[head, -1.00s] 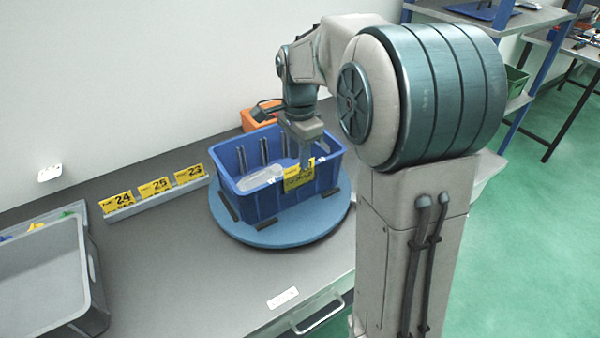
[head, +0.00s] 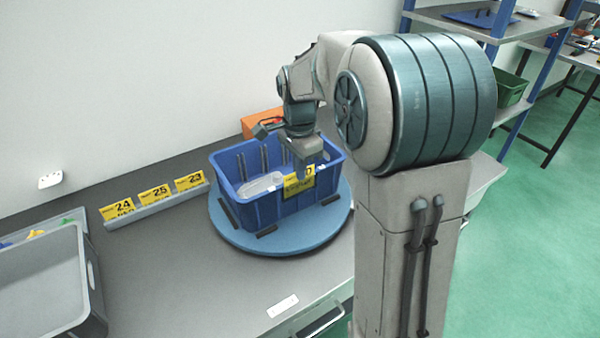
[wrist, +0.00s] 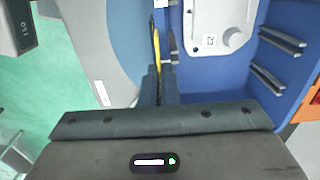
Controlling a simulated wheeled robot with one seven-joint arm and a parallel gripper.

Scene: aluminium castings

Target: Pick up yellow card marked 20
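The yellow card (head: 299,185) hangs at the front rim of the blue bin (head: 263,211); part of its number is covered, with a 0 showing. In the wrist view the card (wrist: 156,48) appears as a thin edge-on yellow strip beside the bin wall. My gripper (head: 305,166) points down at the card's top edge. In the wrist view its two fingers (wrist: 160,78) are close together, one on each side of the card, and look shut on it. The card is still against the bin.
The bin stands on a round blue turntable (head: 270,240) and holds a pale casting (head: 262,184). Yellow cards 24, 25 and 23 stand in a grey rail (head: 160,206) to the left. A grey tray (head: 92,290) is at far left, an orange box (head: 262,122) behind the bin.

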